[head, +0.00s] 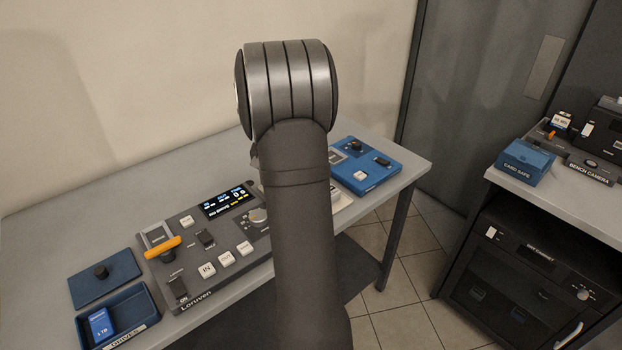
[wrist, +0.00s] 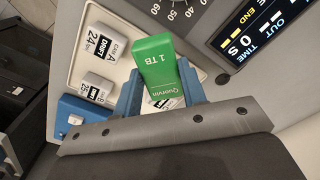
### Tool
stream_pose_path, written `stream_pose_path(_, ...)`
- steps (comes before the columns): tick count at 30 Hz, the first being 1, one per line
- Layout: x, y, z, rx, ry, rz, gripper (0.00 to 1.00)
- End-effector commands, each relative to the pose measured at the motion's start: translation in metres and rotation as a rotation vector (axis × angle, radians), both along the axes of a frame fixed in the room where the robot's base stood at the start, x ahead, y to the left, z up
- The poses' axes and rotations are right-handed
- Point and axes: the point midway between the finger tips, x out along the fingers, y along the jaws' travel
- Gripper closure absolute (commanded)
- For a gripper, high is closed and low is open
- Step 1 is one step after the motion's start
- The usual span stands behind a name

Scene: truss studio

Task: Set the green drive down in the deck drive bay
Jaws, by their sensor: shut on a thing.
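The green drive (wrist: 162,75), marked 1 TB, shows only in the wrist view. My gripper (wrist: 160,92) is shut on it, with a blue finger on each side. The drive's labelled face is turned to the camera and its far end sticks out past the fingers. In the head view my arm hides both drive and gripper. The dark grey deck (head: 225,263) stands on the table with a lit display (head: 222,201), keys and an orange lever (head: 163,247). Its display also shows in the wrist view (wrist: 262,30). I cannot clearly make out the drive bay.
A blue tray (head: 141,305) holding a blue drive (head: 101,325) stands at front left, beside a blue lid (head: 105,277). Labelled blocks (wrist: 103,43) sit on a pale tray (wrist: 68,62) near my gripper. A blue device (head: 366,167) stands at right. The table's back left is clear.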

Motion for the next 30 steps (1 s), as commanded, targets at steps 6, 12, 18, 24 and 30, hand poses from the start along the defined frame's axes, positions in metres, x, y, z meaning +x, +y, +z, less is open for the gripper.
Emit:
stream_pose_path(6, -0.035, 0.096, 0.008, 0.000, -0.002, 0.216, 0.89)
stream_pose_path(12, -0.079, 0.173, 0.014, 0.000, -0.001, 0.406, 0.89)
stream_pose_path(18, -0.130, 0.237, 0.020, 0.001, -0.001, 0.580, 0.89)
stream_pose_path(24, -0.167, 0.274, 0.025, 0.000, -0.001, 0.692, 0.89)
stream_pose_path(30, -0.179, 0.285, 0.023, 0.000, 0.000, 0.728, 0.89)
